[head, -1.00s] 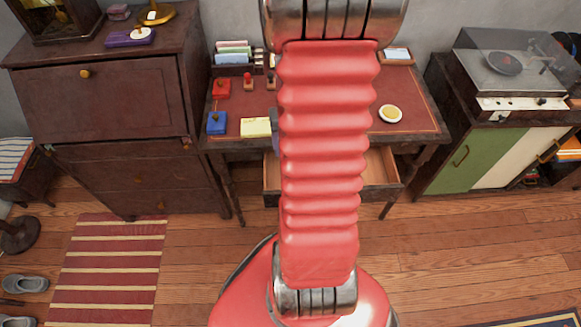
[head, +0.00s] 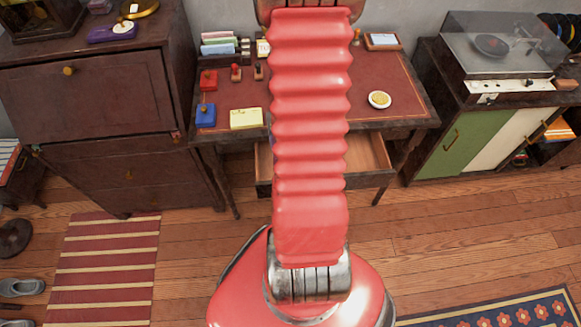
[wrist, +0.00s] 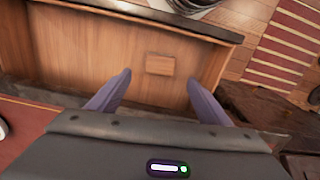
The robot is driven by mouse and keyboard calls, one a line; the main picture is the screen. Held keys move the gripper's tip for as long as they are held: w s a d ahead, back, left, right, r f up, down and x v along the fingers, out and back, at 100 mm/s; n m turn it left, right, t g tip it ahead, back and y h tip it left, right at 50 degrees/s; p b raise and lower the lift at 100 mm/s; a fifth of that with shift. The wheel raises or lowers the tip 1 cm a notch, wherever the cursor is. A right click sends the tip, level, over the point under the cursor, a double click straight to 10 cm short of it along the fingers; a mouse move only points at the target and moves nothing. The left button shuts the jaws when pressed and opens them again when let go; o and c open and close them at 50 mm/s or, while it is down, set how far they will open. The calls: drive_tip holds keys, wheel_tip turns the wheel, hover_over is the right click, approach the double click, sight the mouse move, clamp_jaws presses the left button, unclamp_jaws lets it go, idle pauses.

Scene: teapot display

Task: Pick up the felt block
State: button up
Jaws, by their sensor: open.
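A small tan block (wrist: 159,65) lies on the floor of the open desk drawer (wrist: 85,45) in the wrist view; it is the only loose thing I see there, and its material is hard to tell. My gripper (wrist: 159,77) is open above the drawer, its two grey-purple fingers apart on either side of the block in the picture and nothing between them. The height gap is hard to judge. In the head view the drawer (head: 366,155) shows under the desk (head: 330,108); my red arm covers its middle and hides the block and gripper.
On the desk are a yellow note pad (head: 246,118), red box (head: 208,80), blue box (head: 205,115) and round white dish (head: 379,99). A dark cabinet (head: 95,110) stands left, a record player cabinet (head: 480,135) right.

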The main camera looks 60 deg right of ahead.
drive_tip(key=shift+f, duration=2.2)
drive_tip(key=shift+f, duration=2.6)
drive_tip(key=shift+c, duration=0.5)
drive_tip(key=c, duration=1)
